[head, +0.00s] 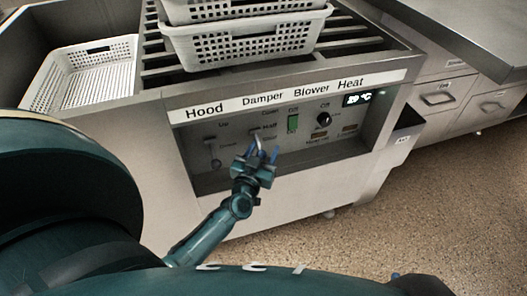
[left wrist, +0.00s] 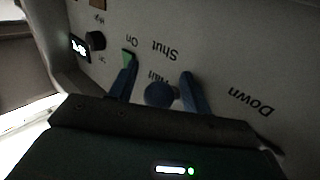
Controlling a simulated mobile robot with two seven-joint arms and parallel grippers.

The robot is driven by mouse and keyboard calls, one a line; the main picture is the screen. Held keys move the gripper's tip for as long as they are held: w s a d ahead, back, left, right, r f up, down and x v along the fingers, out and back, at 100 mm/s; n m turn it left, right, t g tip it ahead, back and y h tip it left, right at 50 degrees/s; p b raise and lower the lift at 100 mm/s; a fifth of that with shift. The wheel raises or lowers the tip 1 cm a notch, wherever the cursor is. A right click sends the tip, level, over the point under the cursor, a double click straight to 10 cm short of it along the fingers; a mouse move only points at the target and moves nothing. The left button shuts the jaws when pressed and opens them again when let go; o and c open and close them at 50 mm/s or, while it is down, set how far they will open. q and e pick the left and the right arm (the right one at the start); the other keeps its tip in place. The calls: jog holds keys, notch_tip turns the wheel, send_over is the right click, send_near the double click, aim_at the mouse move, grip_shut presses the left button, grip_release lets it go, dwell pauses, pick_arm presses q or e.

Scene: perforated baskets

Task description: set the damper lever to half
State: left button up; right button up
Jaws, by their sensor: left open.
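My left gripper (head: 264,152) is open in front of the control panel, below the Damper label (head: 263,98). In the left wrist view its two blue fingers stand either side of a round dark knob (left wrist: 160,94), apparently the damper lever's end. A gap shows between the knob and the right finger; contact on the left side is unclear. The panel lettering appears upside down there, with "Shut" just beyond the knob and another word partly hidden behind it. In the head view the gripper hides the lever, so its exact setting cannot be told. My right gripper is not in view.
Left of the gripper is the hood lever (head: 215,162). To the right are a green switch (head: 292,124), a black blower knob (head: 323,119) and a lit display (head: 359,99). White perforated baskets (head: 245,45) stand on the slatted top; another basket (head: 90,75) sits at left.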

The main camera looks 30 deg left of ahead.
pick_arm(q)
grip_shut()
dwell(0.6)
